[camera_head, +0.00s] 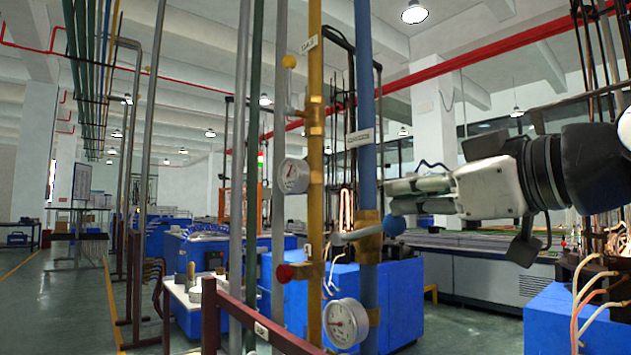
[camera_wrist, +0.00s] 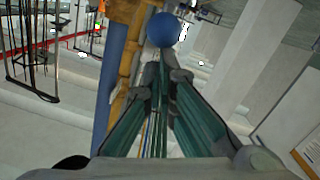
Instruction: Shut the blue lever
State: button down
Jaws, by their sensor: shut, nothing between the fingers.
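The blue lever's round blue knob (camera_head: 394,225) is at the right of a brass valve (camera_head: 368,222) on the upright blue pipe (camera_head: 365,110). Its grey handle (camera_head: 355,234) runs across the valve, nearly level and slightly tilted. My gripper (camera_head: 390,188) comes from the right with its fingers shut and empty, a little above the knob in the head view. In the wrist view the blue knob (camera_wrist: 163,29) is just past the shut fingertips (camera_wrist: 163,66). I cannot tell whether they touch it.
Another gauge (camera_head: 345,323) is low on the blue pipe. A dark red rail (camera_head: 262,325) is in front. Blue machines (camera_head: 395,300) stand behind.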

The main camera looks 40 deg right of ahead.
aim_at(399, 222)
jog(key=f+b, duration=0.1)
jog(key=b, duration=0.2)
jog(key=s+f+t+b, duration=0.1)
jog(key=f+b, duration=0.1)
jog(key=b, duration=0.1)
jog(key=shift+f+b, duration=0.1)
jog(key=shift+b, duration=0.25)
jog(key=shift+f, duration=0.15)
dwell(0.3)
